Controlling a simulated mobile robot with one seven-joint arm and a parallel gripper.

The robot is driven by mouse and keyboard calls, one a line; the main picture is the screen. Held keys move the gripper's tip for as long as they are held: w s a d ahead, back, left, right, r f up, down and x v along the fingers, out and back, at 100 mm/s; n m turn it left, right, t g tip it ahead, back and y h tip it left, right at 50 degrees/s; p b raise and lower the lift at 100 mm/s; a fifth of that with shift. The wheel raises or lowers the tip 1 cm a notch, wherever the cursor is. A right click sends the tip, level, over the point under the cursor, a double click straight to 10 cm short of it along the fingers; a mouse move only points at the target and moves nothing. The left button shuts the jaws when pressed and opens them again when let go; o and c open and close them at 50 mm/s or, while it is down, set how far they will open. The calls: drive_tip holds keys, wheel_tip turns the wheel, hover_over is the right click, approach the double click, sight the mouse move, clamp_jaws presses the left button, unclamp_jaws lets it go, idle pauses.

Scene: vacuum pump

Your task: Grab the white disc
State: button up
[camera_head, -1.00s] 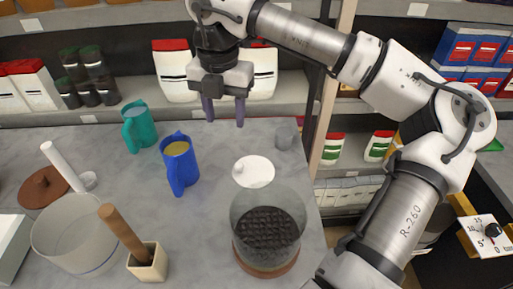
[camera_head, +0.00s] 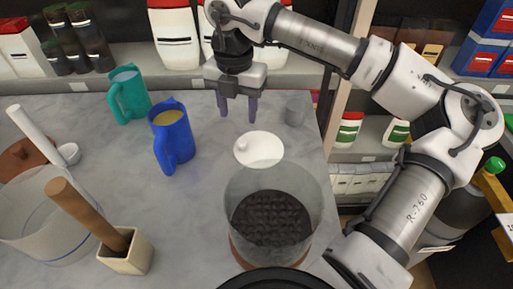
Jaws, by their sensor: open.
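The white disc (camera_head: 262,150) lies on the grey counter behind a clear glass jar. It has a small white knob on its left side. My gripper (camera_head: 238,108) points down, open and empty, a little behind and to the left of the disc. Its two purple-grey fingers are apart, with nothing between them. I cannot tell exactly how high the fingertips are above the counter.
The clear jar (camera_head: 271,190) with dark contents stands in front of the disc. A small grey cup (camera_head: 295,111) is just right of my gripper. A blue pitcher (camera_head: 173,138) and a teal pitcher (camera_head: 129,95) stand left. A wooden pestle (camera_head: 88,214) stands in a square pot.

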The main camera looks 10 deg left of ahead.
hover_over(242, 141)
drive_tip(key=f, duration=0.4)
drive_tip(key=shift+a+f+p, duration=0.25)
drive_tip(key=shift+p, duration=0.05)
drive_tip(key=shift+d+f+p, duration=0.2)
drive_tip(key=shift+f+p, duration=0.95)
drive_tip(key=shift+f, duration=1.55)
clamp_jaws()
